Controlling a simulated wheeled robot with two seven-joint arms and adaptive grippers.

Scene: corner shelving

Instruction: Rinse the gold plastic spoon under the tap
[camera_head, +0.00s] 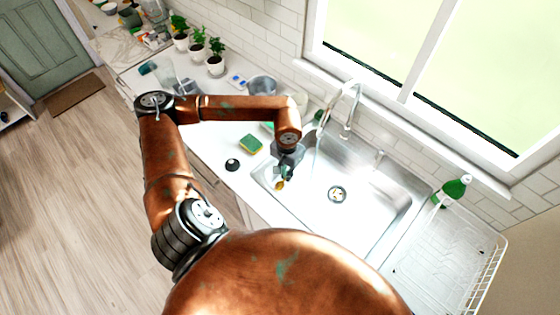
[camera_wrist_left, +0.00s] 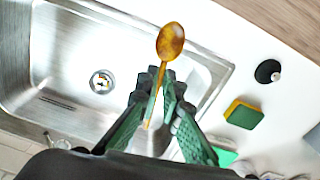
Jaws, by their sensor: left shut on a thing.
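The gold plastic spoon (camera_wrist_left: 171,42) is gripped by its handle in my left gripper (camera_wrist_left: 160,90), with its bowl sticking out beyond the fingertips. In the head view my left gripper (camera_head: 285,168) is over the left end of the steel sink (camera_head: 375,225), and the spoon bowl (camera_head: 280,185) shows just below it. The tap (camera_head: 346,115) arches over the sink's back edge. A thin pale stream appears to fall from its spout, to the right of my gripper and apart from the spoon. My right gripper is not in view.
A green and yellow sponge (camera_head: 251,144) and a small black round object (camera_head: 232,165) lie on the counter left of the sink. A green bottle (camera_head: 452,190) and a dish rack (camera_head: 487,275) stand at the right. Potted plants (camera_head: 215,60) line the back left.

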